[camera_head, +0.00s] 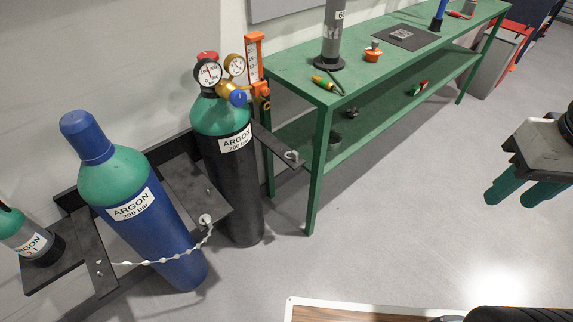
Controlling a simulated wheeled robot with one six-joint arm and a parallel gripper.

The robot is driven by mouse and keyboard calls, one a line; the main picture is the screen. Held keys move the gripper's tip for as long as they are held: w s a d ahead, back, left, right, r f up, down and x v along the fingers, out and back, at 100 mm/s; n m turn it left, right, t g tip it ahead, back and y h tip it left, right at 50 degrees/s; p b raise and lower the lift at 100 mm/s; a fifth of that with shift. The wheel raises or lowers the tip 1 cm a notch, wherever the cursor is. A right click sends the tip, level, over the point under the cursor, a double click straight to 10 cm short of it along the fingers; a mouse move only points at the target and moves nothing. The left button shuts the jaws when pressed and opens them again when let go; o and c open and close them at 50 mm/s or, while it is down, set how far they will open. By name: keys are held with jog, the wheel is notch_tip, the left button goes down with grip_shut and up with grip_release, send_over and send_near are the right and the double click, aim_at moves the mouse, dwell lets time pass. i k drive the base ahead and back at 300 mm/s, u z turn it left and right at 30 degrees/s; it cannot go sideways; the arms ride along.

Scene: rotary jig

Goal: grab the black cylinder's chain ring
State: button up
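The black cylinder (238,195) has a green shoulder and an ARGON 200 bar label. It stands upright in the wall rack, with gauges on top. No chain shows across its front. A small pale ring or fitting (292,155) sits on the rack arm to its right. Another light fitting (206,220) is on the arm to its left, where a white chain (165,259) ends after crossing the blue cylinder (160,230). I cannot tell which is the black cylinder's ring. My gripper (515,194) is at the far right, away from the rack, its green fingers apart and empty.
A green workbench (370,70) with a lower shelf stands right of the black cylinder, its near leg close to the right rack arm. A wooden-topped, white-edged surface (350,312) is at the bottom. Floor between is clear.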

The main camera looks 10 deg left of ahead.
aim_at(295, 156)
jog(key=u, duration=0.55)
jog(key=k, duration=1.15)
jog(key=u, duration=1.15)
jog(key=i, duration=1.5)
jog(key=z, duration=0.65)
jog(key=i, duration=0.8)
jog(key=z, duration=0.75)
